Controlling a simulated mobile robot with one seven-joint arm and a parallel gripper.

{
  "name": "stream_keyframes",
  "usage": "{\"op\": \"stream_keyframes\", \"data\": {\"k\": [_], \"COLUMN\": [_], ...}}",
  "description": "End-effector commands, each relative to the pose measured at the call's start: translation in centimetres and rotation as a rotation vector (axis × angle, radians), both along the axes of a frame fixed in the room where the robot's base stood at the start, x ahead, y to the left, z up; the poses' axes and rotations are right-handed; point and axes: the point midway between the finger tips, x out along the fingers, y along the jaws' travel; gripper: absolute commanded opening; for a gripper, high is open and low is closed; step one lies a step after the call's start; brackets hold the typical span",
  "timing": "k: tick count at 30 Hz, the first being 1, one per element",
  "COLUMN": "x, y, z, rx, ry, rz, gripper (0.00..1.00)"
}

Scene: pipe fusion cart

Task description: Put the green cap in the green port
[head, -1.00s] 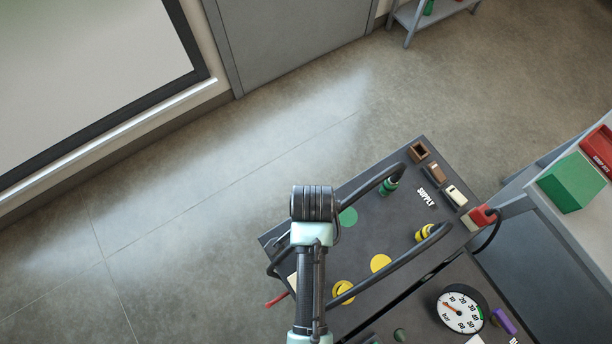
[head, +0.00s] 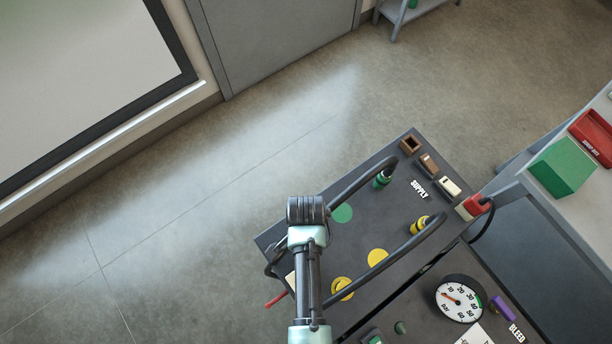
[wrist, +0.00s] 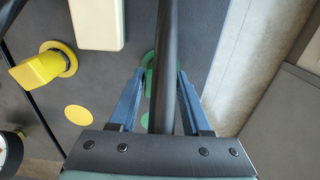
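No loose green cap can be made out for certain. A green fitting (wrist: 148,62) with a round green rim shows in the wrist view, partly behind a black bar or hose (wrist: 164,40); I cannot tell whether it is the port or the cap. A flat green disc (head: 342,213) lies on the cart's dark top (head: 330,245) beside my arm. A green hose-end connector (head: 382,180) stands farther back. My gripper (wrist: 160,72) has its blue fingers apart, either side of the black bar and pointing toward the green fitting. In the head view my arm hides the fingers.
Yellow fittings (wrist: 42,68) and a yellow disc (head: 377,257) lie nearby. Curved black hoses (head: 358,182) arch over the cart. A pressure gauge (head: 460,298) is at the lower right. A bench with a green box (head: 562,166) and red tray (head: 594,137) stands right. Floor at left is clear.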

Motion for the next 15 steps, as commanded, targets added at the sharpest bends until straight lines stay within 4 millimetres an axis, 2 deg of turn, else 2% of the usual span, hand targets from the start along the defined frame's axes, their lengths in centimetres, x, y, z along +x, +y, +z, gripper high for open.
{"op": "stream_keyframes", "data": {"k": [1,3,11,15], "x": [0.01,0.01,0.01,0.03], "y": [0.0,0.01,0.01,0.01], "z": [0.04,0.04,0.08,0.77], "rx": [0.0,0.0,0.0,0.0], "ry": [0.0,0.0,0.0,-0.001], "rz": [0.0,0.0,0.0,0.0], "gripper": [0.59,0.71,0.71,0.71]}}
